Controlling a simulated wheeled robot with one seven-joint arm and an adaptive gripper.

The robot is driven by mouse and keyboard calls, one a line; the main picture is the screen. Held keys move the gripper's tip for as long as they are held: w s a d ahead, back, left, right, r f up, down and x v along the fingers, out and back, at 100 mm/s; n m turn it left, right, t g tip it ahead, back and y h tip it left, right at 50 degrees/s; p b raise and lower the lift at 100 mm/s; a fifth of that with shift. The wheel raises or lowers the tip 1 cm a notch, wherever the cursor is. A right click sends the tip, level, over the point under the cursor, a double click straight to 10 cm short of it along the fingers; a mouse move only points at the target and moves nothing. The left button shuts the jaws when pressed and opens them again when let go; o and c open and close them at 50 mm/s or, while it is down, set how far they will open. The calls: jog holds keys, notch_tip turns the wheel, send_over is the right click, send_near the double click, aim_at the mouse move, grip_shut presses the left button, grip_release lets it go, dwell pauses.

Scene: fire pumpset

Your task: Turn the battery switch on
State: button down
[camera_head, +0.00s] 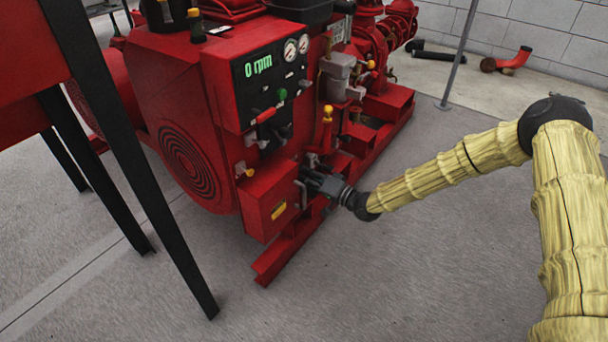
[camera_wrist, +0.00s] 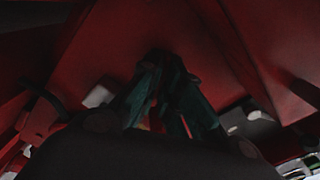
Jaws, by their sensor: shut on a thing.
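My gripper (camera_head: 312,181) is at the right side face of a red box (camera_head: 268,206) low on the red pumpset. Its fingers are closed at that face, where the battery switch appears to be. The switch itself is hidden by the fingers, and I cannot tell which way it is turned. In the wrist view my dark gripper (camera_wrist: 160,68) has its fingertips meeting in front of a dim red surface (camera_wrist: 115,45). The picture is too dark there to make out the switch handle.
A control panel (camera_head: 264,88) above reads "0 rpm" and has gauges. Yellow-topped levers (camera_head: 327,118) stand close above my gripper. The red base rail (camera_head: 285,258) runs below. A red table with black legs (camera_head: 150,180) stands at left.

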jog(key=shift+w+d+f+n+p, duration=0.15)
jog(key=shift+n+p, duration=1.65)
jog(key=shift+n, duration=1.15)
jog(key=shift+d+n+p, duration=0.1)
jog(key=shift+n+p, duration=1.65)
jog(key=shift+n, duration=1.2)
jog(key=c, duration=1.7)
grip_release()
jog(key=shift+d+f, duration=0.1)
jog(key=shift+o, duration=0.4)
jog(key=v, duration=1.1)
jog(key=shift+s+d, duration=0.25)
jog(key=shift+s, duration=0.05)
